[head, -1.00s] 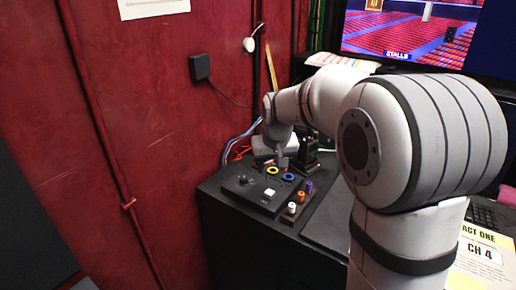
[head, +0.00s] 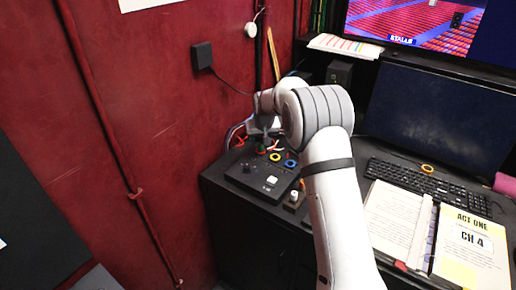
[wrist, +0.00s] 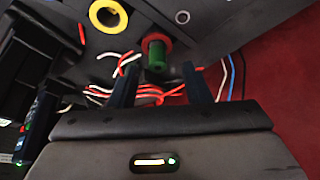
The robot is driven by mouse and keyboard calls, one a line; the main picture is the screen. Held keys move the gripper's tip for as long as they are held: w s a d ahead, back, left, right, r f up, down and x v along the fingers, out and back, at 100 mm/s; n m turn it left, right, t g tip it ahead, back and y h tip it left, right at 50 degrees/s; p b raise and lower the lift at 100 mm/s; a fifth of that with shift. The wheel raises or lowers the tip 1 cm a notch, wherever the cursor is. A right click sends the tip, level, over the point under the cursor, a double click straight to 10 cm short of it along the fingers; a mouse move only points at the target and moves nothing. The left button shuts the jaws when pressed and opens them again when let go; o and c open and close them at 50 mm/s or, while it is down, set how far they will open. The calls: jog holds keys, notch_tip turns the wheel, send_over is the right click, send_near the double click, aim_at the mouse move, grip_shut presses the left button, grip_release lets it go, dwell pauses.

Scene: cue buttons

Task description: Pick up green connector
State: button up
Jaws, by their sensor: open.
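The green connector (wrist: 156,56) is a short upright cylinder at a red ring (wrist: 154,40), near the panel's edge in the wrist view. My gripper (wrist: 159,68) is open, with one dark finger on each side of the connector. There are gaps on both sides, and neither finger visibly touches it. In the head view my gripper (head: 262,138) is at the back left of the black panel (head: 246,180), by the red wall. The connector shows there only as a tiny green spot, partly hidden by my gripper.
A yellow ring (head: 274,157) and a blue ring (head: 291,163) are on the panel, with a white button (head: 272,180). Red and white wires (wrist: 130,92) lie loose beneath my fingers. The red wall (head: 150,150) is close on the left. A keyboard (head: 425,185) and papers lie right.

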aim_at(260, 144)
jog(key=x, duration=0.3)
jog(key=shift+f+p, duration=0.2)
jog(key=shift+p, duration=0.2)
jog(key=shift+d, duration=0.1)
grip_shut()
